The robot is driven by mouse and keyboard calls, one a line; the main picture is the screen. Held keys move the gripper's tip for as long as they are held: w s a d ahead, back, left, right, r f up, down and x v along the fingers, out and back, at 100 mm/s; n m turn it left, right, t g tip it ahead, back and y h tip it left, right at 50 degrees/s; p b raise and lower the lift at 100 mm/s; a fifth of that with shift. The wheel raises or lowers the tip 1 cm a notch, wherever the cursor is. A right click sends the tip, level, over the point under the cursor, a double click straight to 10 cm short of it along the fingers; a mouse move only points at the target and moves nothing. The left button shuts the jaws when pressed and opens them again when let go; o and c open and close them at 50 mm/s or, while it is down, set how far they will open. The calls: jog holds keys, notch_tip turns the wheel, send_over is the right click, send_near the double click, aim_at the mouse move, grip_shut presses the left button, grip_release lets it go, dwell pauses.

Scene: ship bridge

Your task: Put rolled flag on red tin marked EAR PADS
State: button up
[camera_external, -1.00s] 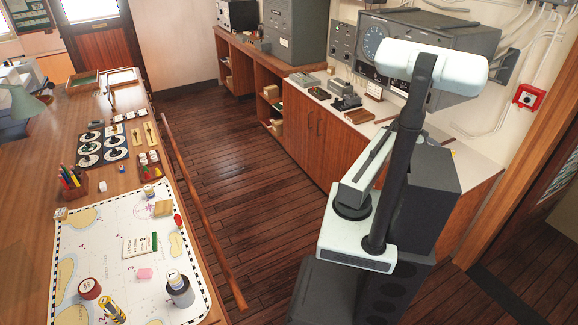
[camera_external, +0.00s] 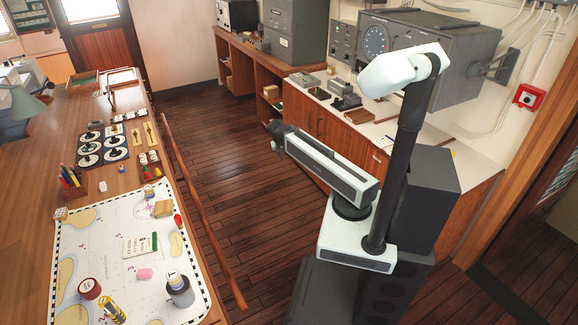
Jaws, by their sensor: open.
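A small red tin (camera_external: 90,289) with a pale top stands on the chart (camera_external: 125,235) at lower left; its lettering is too small to read. A yellow-and-black roll (camera_external: 112,311) lies tilted beside it, to its lower right; it may be the rolled flag, but I cannot tell for sure. My gripper (camera_external: 271,127) is the dark end of my white arm, open and over the floor between the table and the right-hand counter. It is far from the tin and the roll and appears empty.
A grey tin (camera_external: 181,291) stands right of the roll. A pink block (camera_external: 145,274), a green-and-white booklet (camera_external: 139,244) and a pen holder (camera_external: 72,185) are also on the table. A wooden rail (camera_external: 205,220) runs along the table's edge. The floor between is clear.

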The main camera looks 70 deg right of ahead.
jog(key=w+a+f+n+t+y, duration=0.1)
jog(key=w+a+n, duration=0.3)
jog(key=a, duration=0.9)
jog(key=w+a+n+y, duration=0.1)
jog(key=w+a+n, duration=0.3)
jog(key=w+a, duration=0.5)
jog(key=a, duration=0.5)
jog(key=shift+f+n+t+y, duration=0.35)
jog(key=shift+n+t+y, duration=0.05)
jog(key=shift+o, duration=0.4)
jog(key=a+n+y, duration=0.1)
jog(key=a+n, duration=0.3)
jog(key=a, duration=0.9)
jog(key=shift+w+a, duration=0.35)
jog(key=shift+d+f, duration=0.1)
